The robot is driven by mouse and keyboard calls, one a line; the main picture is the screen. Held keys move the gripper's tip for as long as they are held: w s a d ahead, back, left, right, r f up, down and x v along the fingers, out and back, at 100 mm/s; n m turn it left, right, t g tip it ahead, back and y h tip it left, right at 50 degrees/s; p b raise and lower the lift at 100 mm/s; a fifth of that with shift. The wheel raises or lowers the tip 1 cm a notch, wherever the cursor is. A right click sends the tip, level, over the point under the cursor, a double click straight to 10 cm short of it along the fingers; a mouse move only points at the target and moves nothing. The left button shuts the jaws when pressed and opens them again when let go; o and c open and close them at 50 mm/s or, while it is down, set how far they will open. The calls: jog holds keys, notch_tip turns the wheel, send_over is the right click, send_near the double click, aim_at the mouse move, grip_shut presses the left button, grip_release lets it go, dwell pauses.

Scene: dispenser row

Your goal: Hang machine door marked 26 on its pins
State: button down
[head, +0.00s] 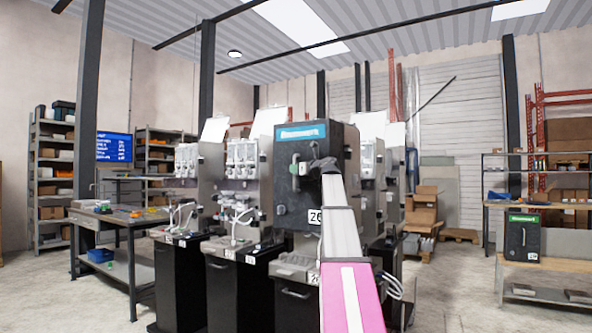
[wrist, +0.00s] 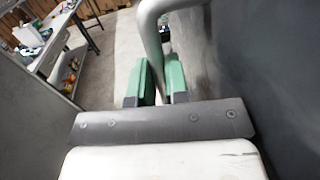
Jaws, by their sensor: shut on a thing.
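The door marked 26 (head: 285,208) is a dark grey panel with a blue label strip at the top and a white 26 plate low on its right. It is upright at the front of a machine in the row. My gripper (head: 299,171) is at its upper part. In the wrist view my gripper's green fingers (wrist: 157,85) are shut on the door's grey bent-tube handle (wrist: 151,40). The door's dark face (wrist: 262,70) fills the right side there. The pins, and whether the door touches them, are hidden. The machine's lower number plate is partly covered by my arm.
Open dispensers (head: 243,160) on black cabinets (head: 232,290) stand close on the left. A workbench (head: 120,218) is further left. Another dark door (head: 521,238) with a green label stands on a low bench (head: 560,262) at right. Floor between is clear.

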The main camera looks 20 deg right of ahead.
jog(key=shift+w+d, duration=0.2)
jog(key=shift+d, duration=0.1)
dwell(0.6)
jog(key=c, duration=1.1)
grip_release()
jog(key=shift+o, duration=0.2)
jog(key=shift+s+f, duration=0.15)
jog(key=v, duration=1)
jog(key=shift+s+d, duration=0.25)
